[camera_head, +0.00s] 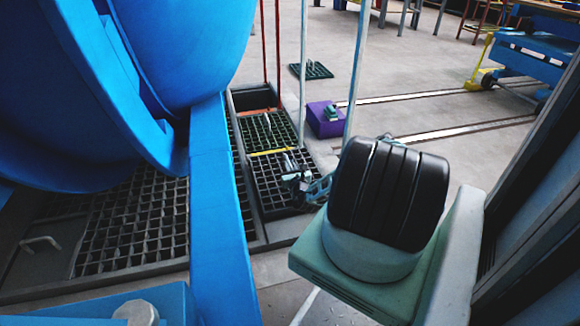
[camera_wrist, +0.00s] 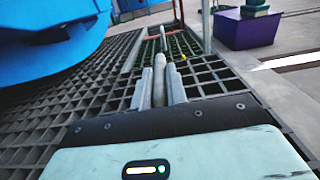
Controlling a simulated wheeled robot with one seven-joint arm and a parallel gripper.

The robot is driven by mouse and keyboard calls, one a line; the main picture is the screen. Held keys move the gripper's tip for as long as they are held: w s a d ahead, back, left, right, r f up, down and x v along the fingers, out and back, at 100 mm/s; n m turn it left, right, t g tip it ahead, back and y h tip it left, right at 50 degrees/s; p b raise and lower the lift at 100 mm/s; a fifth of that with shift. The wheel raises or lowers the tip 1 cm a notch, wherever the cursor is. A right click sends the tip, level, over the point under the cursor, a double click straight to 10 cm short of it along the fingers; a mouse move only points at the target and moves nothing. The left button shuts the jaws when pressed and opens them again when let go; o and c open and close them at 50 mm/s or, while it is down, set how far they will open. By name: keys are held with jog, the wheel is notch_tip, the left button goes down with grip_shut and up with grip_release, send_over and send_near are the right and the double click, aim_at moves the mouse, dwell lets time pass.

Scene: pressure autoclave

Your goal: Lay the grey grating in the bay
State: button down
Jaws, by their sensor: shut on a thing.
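The grey grating (camera_head: 278,183) lies low in the near part of the long dark-framed bay (camera_head: 240,190), close to level. I cannot tell whether it rests fully on the bay's edges. My gripper (camera_head: 290,176) is at the grating's upright handle. In the wrist view my gripper (camera_wrist: 160,88) has one finger on each side of the pale grey handle (camera_wrist: 159,75) and is shut on it. The grating (camera_wrist: 222,85) spreads out below the fingers.
A green grating (camera_head: 262,131) with a handle fills the bay's middle, beyond a yellow strip (camera_head: 272,151). The far end shows an open gap (camera_head: 255,100). A purple box (camera_head: 325,121) stands right of the bay. Blue machinery (camera_head: 210,180) and thin posts stand close by.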

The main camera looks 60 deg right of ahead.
jog(key=shift+d+f+b, duration=0.1)
jog(key=shift+f+b, duration=0.95)
jog(key=shift+f, duration=0.65)
jog(key=c, duration=1.3)
grip_release()
jog(key=shift+f, duration=0.2)
notch_tip(320, 180, up, 10)
jog(key=p, duration=0.7)
jog(key=shift+r, duration=0.2)
